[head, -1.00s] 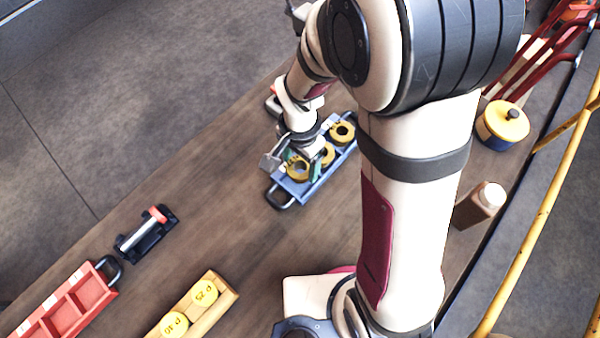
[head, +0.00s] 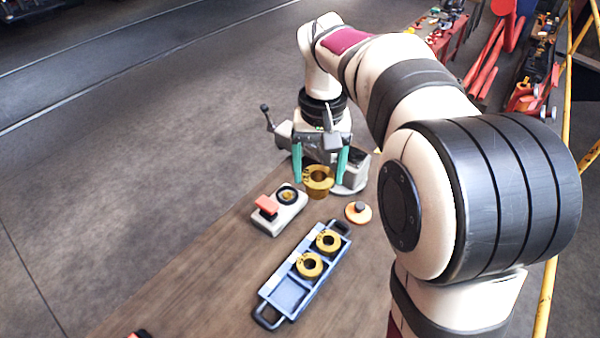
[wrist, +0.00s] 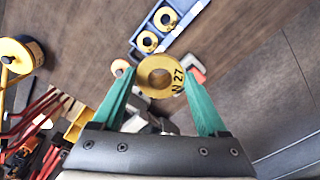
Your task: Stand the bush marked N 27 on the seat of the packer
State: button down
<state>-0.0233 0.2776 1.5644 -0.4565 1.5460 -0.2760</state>
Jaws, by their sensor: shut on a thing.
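My gripper (head: 319,172) is shut on a brass flanged bush (head: 318,183), held upright above the far end of the bench. In the wrist view the bush (wrist: 145,77) sits between the green fingers, its flange marked N 27. A light box with a black ring seat (head: 287,195) and a red block lies below and left of the bush. A grey machine with a lever (head: 355,172) stands behind the gripper and is partly hidden by it. I cannot tell for certain which of these two is the packer.
A blue tray (head: 270,296) holds two brass bushes (head: 309,265) (head: 328,241); its near compartment is empty. An orange disc with a dark knob (head: 358,212) stands between the tray and the grey machine. Bare bench lies left of the tray.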

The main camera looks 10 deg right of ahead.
jog(key=shift+w+a+f+m, duration=0.75)
jog(key=shift+w+f+m, duration=0.45)
jog(key=shift+w+f, duration=1.65)
jog(key=shift+w+a+f+m, duration=0.8)
jog(key=shift+w+f+m, duration=0.4)
jog(key=shift+w+f, duration=1.6)
jog(key=shift+w+a+f+m, duration=0.75)
jog(key=shift+w+f+m, duration=0.45)
jog(key=shift+w+f, duration=1.6)
jog(key=shift+s+f, duration=0.3)
jog(key=shift+f, duration=0.5)
jog(key=shift+s+f, duration=0.25)
jog(key=shift+f, duration=0.55)
grip_release()
notch_tip(320, 180, up, 9)
